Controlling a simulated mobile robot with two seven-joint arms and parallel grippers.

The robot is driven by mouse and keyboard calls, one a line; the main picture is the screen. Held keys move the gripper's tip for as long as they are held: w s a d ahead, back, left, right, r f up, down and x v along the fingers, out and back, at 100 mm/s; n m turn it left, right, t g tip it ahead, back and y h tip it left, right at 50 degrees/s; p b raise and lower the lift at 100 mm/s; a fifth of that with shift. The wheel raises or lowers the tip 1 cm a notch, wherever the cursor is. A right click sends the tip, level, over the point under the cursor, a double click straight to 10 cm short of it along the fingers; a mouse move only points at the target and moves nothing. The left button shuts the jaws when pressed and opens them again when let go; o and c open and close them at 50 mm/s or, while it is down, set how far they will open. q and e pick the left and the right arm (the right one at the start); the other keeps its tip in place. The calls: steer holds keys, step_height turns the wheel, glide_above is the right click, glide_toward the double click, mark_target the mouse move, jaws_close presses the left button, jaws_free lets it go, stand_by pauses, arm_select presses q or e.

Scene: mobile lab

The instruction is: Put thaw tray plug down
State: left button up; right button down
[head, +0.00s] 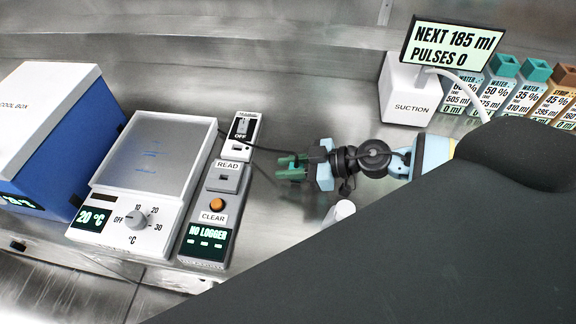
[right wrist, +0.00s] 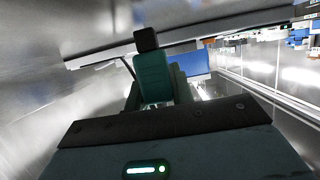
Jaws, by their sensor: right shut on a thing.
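My right gripper (head: 290,167) is over the bench, to the right of the logger panel, with its green fingers pointing left. It is shut on a small dark plug, which is mostly hidden by the fingers in the head view. In the right wrist view a black piece, apparently the plug (right wrist: 146,40), shows at the fingertips. A dark cable (head: 258,150) runs from near the switch box toward the gripper. The thaw tray (head: 112,225) stands at the left, with a 20 °C display and a dial. I cannot tell whether the plug touches the bench. My left gripper is not in view.
A switch box (head: 245,127) marked OFF stands above the READ and CLEAR panel (head: 207,240). A blue and white cool box (head: 75,135) is far left. The suction unit (head: 408,95) and several water bottles (head: 493,82) stand at the back right. Bare bench (head: 310,115) lies behind the gripper.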

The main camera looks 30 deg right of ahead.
steer(key=shift+f, duration=0.25)
steer(key=shift+f, duration=0.4)
steer(key=c, duration=1.2)
jaws_free()
steer(key=shift+s+f, duration=0.1)
steer(key=shift+s, duration=0.05)
